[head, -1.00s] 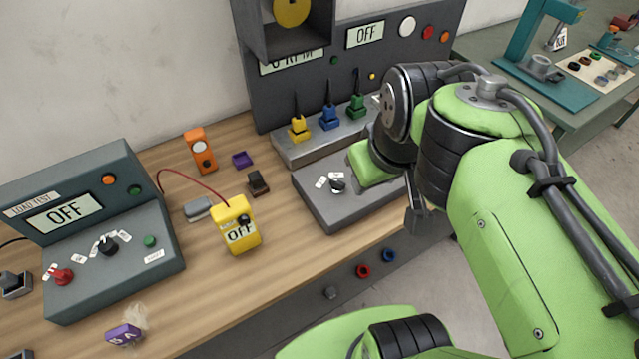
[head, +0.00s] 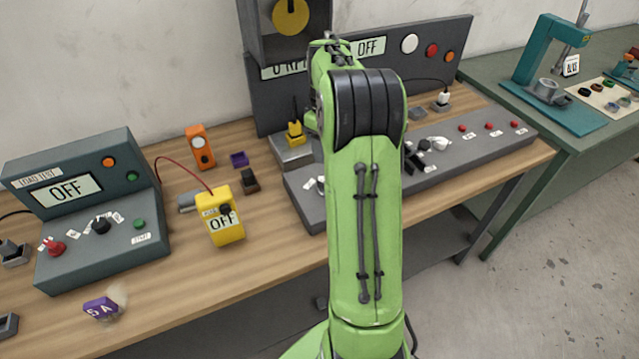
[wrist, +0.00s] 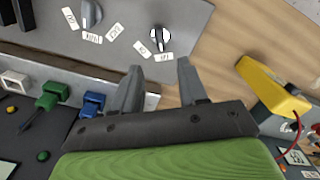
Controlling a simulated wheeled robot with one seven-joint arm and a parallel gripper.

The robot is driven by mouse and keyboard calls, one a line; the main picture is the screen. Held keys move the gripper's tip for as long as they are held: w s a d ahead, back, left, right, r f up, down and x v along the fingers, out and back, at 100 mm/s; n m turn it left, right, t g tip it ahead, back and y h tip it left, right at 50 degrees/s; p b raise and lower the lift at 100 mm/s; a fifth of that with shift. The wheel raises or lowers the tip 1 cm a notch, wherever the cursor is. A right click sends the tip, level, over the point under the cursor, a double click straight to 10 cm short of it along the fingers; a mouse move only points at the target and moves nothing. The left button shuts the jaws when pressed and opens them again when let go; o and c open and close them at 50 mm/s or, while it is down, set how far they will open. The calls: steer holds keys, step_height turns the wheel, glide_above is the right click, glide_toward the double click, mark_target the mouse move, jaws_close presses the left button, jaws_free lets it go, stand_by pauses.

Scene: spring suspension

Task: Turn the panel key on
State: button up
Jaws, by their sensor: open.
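The panel key is a small black-and-silver knob (wrist: 158,38) on the grey console in the wrist view, with two small white labels beside it. In the head view a knob (head: 320,186) shows at the console's left end, partly covered by my arm. My gripper (wrist: 160,84) is open and empty, its two fingers apart and pointing toward the knob. The knob lies beyond the fingertips, roughly in line with the gap, and not between them. My gripper is hidden behind my arm in the head view. The grey console (head: 305,207) also shows in the wrist view.
A yellow meter reading OFF (head: 221,217) stands left of the console and shows in the wrist view (wrist: 270,85). Blue (wrist: 92,104) and green (wrist: 52,96) plugs stand near my fingers. A grey selector knob (wrist: 90,14) sits beside the key. The panel display reads OFF (head: 369,47).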

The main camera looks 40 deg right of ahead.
step_height(320, 180, down, 12)
steer(key=shift+b, duration=1.05)
jaws_close()
